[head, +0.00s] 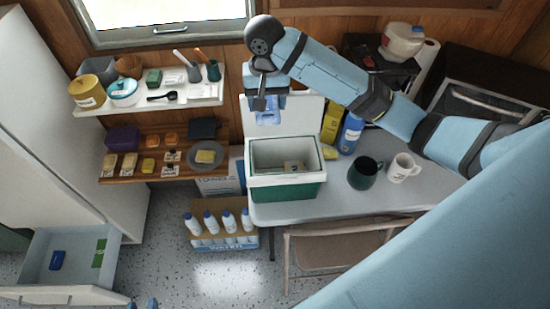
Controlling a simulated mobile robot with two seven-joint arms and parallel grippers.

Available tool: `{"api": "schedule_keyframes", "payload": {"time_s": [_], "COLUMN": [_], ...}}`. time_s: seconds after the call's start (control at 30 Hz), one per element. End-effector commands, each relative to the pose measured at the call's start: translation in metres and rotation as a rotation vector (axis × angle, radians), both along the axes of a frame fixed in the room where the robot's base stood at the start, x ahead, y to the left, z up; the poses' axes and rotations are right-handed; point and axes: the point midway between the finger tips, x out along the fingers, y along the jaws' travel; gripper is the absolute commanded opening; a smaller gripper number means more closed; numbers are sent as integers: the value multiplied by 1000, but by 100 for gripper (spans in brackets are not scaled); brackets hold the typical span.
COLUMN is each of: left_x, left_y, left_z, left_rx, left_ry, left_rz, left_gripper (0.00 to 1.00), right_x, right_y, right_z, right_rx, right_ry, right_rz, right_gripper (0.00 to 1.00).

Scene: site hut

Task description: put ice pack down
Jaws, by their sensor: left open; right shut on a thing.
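My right arm reaches in from the right, and its gripper (263,102) is shut on a blue ice pack (268,117). The ice pack is in front of the raised white lid, above and behind the opening of a cooler. The gripper partly hides it. The green and white cooler (287,190) stands open on the grey table, with a small pale item (293,167) inside. At the bottom edge, light blue tips of my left gripper (143,304) show; it is open, apart from everything and mostly cut off.
A blue bottle (351,134), a green mug (364,173) and a white mug (403,167) stand right of the cooler on the table (345,203). A chair (345,250) is in front. Loaded shelves (150,178) and an open drawer (75,265) are at left.

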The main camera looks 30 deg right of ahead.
Motion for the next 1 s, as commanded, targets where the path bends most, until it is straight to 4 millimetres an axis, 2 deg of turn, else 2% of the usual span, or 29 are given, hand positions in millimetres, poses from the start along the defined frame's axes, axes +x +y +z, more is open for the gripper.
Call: {"api": "schedule_keyframes", "payload": {"time_s": [0.13, 0.37, 0.8, 1.0], "left_x": [-9, -9, -3, -3], "left_y": [-3, -7, -2, -1], "left_z": [-17, -13, -4, -4], "left_rx": [-4, -8, -2, -1], "left_ry": [18, 21, 5, 5], "left_rz": [-4, -11, -3, -2], "left_gripper": [43, 43, 43, 43], "right_x": [-2, -1, -1, -1], "right_y": [1, -1, 0, 0], "right_z": [-33, -90, -206, -232], "right_rx": [4, -1, -1, 0], "right_ry": [8, 7, 4, 1], "right_rz": [-3, -3, -1, -1], "right_gripper": [34, 34, 34, 34]}}
